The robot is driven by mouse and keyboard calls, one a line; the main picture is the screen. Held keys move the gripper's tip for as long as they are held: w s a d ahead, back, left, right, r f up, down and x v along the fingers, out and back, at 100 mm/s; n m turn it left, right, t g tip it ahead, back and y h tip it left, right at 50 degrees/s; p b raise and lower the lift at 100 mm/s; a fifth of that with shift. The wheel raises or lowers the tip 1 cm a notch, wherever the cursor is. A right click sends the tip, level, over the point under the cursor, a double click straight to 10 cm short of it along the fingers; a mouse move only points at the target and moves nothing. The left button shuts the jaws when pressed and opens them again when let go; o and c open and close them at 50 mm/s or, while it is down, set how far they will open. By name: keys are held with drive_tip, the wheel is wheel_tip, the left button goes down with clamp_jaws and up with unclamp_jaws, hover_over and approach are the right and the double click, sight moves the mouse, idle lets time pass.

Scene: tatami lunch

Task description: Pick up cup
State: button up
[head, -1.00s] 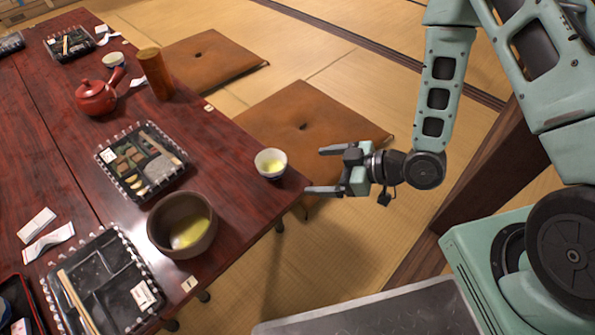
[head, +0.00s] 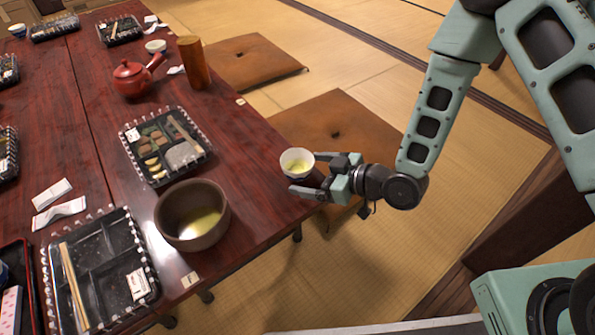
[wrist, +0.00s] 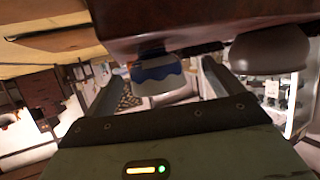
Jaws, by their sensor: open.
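A small white cup (head: 297,162) with yellow-green liquid stands upright at the right edge of the dark red table (head: 262,202). My gripper (head: 305,174) is open, with its two fingers reaching to either side of the cup from the right. In the wrist view, which looks upside down, the cup (wrist: 158,76) shows a blue wavy pattern and sits between the open fingers (wrist: 163,72). I cannot tell whether either finger touches it.
A large brown bowl (head: 192,226) stands left of and nearer than the cup. A bento tray (head: 166,172), a red teapot (head: 130,79) and a brown cylinder (head: 195,62) lie farther left and back. Brown cushions (head: 335,118) lie on the floor beyond the table's edge.

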sight(289, 167)
drive_tip(key=b+x, duration=0.1)
drive_tip(key=x, duration=0.1)
drive_tip(key=b+x, duration=0.2)
drive_tip(key=shift+w+f, duration=0.15)
drive_tip(key=shift+w, duration=0.25)
drive_tip(key=shift+w+a, duration=0.25)
drive_tip(key=shift+a, duration=0.1)
drive_tip(key=c, duration=1.1)
